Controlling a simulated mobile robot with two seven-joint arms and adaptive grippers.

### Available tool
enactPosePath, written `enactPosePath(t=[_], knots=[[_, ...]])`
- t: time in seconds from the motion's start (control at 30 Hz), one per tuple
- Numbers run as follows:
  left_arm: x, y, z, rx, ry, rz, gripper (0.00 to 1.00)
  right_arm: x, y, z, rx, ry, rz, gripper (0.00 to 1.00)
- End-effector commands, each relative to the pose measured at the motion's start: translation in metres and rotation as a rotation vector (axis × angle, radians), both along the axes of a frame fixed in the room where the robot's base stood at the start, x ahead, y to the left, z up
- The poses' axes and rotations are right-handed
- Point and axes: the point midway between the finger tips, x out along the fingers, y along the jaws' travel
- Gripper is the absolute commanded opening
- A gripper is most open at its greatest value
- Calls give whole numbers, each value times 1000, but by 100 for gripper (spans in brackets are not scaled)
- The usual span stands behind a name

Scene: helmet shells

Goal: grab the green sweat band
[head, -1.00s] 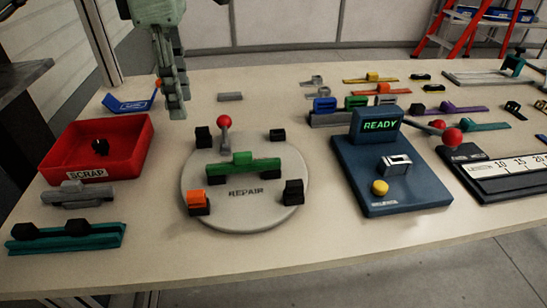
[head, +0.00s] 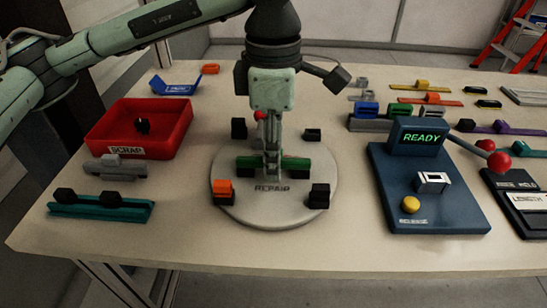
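The green sweat band (head: 296,163) lies flat across the round grey disc marked REPAIR. Its two ends show, but its middle is hidden behind my fingers. My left gripper (head: 272,178) points straight down over the band's middle, with its fingers close together at the height of the band. I cannot tell whether the fingers are closed on the band or still apart around it. My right gripper is not in view.
The disc (head: 272,207) carries black blocks (head: 319,194), one orange-topped block (head: 222,188) and a red-knobbed lever, partly hidden. A red SCRAP tray (head: 178,128) stands left. A blue READY station (head: 424,187) stands right. Bare table lies in front.

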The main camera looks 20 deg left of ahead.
Motion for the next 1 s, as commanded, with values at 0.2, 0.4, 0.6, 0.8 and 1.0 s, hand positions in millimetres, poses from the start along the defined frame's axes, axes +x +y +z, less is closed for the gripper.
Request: enactPosePath(t=[0.2,0.4,0.6,0.8,1.0], knots=[[0,0,0,0,0,0,33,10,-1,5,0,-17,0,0],[0,0,0,0,0,0,8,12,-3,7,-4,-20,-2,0],[0,0,0,0,0,0,0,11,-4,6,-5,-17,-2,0],[0,0,2,0,-1,0,0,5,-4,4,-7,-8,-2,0],[1,-1,17,-2,-4,0,0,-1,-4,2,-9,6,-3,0]])
